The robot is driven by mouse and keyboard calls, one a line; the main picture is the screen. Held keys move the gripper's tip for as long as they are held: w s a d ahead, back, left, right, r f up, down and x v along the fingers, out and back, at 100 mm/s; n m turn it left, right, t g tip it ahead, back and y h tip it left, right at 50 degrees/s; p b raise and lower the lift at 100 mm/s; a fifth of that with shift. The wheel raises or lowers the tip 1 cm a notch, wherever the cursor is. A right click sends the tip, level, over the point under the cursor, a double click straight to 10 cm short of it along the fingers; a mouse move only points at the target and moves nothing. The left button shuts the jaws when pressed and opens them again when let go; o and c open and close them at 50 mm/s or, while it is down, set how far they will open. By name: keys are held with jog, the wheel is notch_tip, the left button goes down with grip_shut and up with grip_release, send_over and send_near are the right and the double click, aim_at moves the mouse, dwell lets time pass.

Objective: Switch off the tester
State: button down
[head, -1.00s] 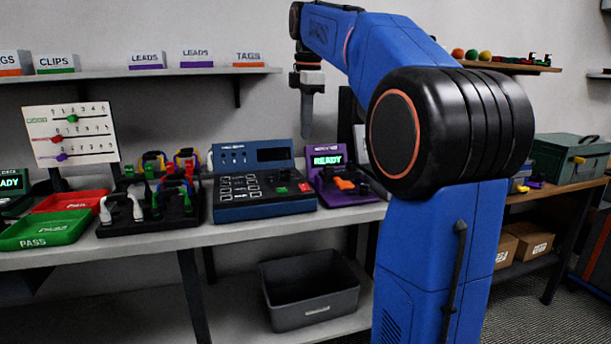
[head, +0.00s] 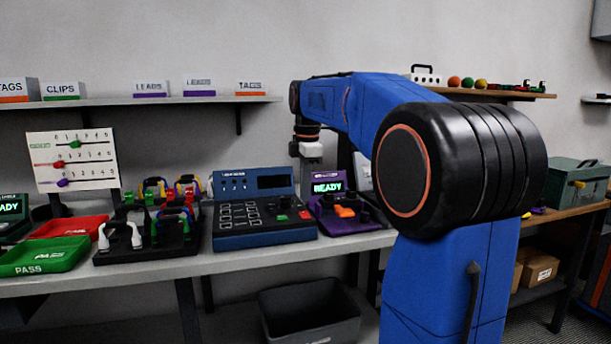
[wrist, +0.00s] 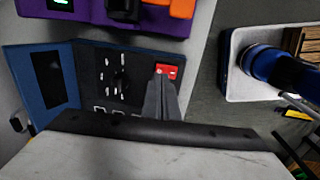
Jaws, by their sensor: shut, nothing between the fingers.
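The blue tester (head: 262,236) stands on the bench, its screen (head: 275,182) dark. It has a keypad, a dial, a green button (head: 282,217) and a red button (head: 304,215) near its front right corner. In the wrist view, the tester (wrist: 30,75) lies at the left and its red button (wrist: 167,71) is right at my fingertips. My gripper (wrist: 160,78) is shut and empty, pointing down over that corner. I cannot tell whether the tips touch the red button. The green button is hidden in the wrist view, behind my fingers.
A purple unit (head: 350,222) with a lit READY display stands close to the tester's right. A black rack (head: 150,235) with colored leads stands to its left, beyond it green (head: 45,258) and red trays. A dark bin (head: 310,315) sits below the bench.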

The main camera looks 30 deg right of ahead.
aim_at(304, 212)
jog(key=shift+w+f, duration=0.2)
jog(key=shift+f, duration=1.6)
